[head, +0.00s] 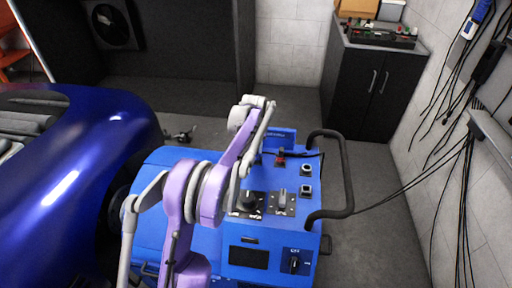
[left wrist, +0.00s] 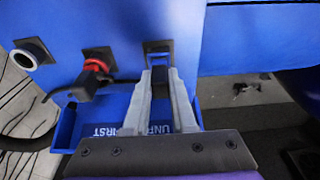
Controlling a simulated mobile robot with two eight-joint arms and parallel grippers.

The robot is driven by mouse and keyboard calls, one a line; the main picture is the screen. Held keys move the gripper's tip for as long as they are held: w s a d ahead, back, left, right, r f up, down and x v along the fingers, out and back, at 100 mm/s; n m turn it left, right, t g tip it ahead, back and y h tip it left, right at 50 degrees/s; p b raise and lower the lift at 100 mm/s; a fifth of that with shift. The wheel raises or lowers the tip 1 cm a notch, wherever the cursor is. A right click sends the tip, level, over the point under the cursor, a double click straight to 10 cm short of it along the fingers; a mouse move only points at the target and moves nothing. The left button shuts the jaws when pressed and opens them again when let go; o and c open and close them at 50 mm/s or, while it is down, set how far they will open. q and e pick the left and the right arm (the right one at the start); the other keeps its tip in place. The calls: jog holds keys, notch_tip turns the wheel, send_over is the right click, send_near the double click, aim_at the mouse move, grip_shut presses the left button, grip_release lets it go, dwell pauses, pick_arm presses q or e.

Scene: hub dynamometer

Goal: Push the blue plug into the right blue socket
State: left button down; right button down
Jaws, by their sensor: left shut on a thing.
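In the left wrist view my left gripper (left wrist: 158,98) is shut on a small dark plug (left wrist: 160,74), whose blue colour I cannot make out. The plug is between the fingertips, just in front of a square socket (left wrist: 158,46) on the blue panel. Whether it touches or enters the socket I cannot tell. In the head view my purple and white arm hides the left fingertips, the plug and that socket. My right gripper is not in view.
A blue tray (left wrist: 66,128) lies below. In the head view a black handle (head: 347,175) lines the blue console (head: 205,160); a blue car (head: 75,180) stands left.

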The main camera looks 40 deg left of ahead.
pick_arm(q)
jog(key=c, duration=0.7)
grip_release()
jog(key=shift+o, duration=0.2)
jog(key=shift+r, duration=0.1)
notch_tip(320, 180, up, 10)
jog(key=s+d, duration=0.1)
jog(key=s, duration=0.1)
jog(key=shift+r+p, duration=0.25)
jog(key=shift+p, duration=0.05)
